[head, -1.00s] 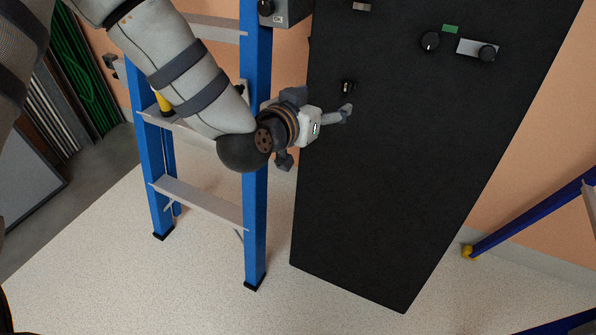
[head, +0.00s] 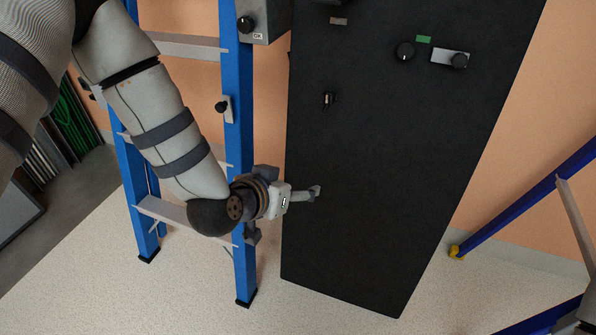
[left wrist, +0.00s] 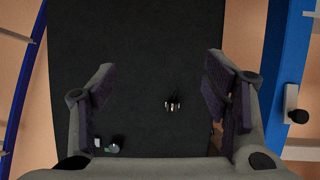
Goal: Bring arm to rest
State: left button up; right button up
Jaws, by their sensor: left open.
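My left gripper (head: 303,194) is in front of the black panel (head: 375,190), near its left edge, below a small fixture (head: 328,99). In the left wrist view the two fingers of this gripper (left wrist: 160,95) are wide apart. Nothing is held between them. The black panel (left wrist: 150,50) lies behind them, with a small fixture (left wrist: 172,103) on it. In the head view the gripper overlaps the panel; its distance from the surface cannot be told. My right gripper cannot be made out.
A blue stepladder (head: 237,150) stands behind my left arm, with a grey box (head: 265,20) and a knob (head: 222,106). Knobs (head: 405,51) sit high on the panel. Another blue frame (head: 520,205) is at right. The floor (head: 210,300) in front is clear.

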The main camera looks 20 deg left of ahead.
pick_arm(q)
jog(key=s+f+g, duration=0.4)
jog(key=s+f, duration=0.5)
jog(key=s, duration=0.1)
jog(key=s+a+f+g, duration=0.1)
jog(key=s+f+g, duration=0.1)
jog(key=s, duration=0.8)
jog(key=s+a+f+n+g+y, duration=0.1)
jog(key=s+a+f+g, duration=0.1)
jog(key=s, duration=0.8)
jog(key=s+a+f+g+y, duration=0.1)
jog(key=s+f+g, duration=0.3)
jog(key=s, duration=0.6)
jog(key=shift+a+f+g, duration=0.2)
jog(key=shift+a+g, duration=0.35)
jog(key=shift+g, duration=0.35)
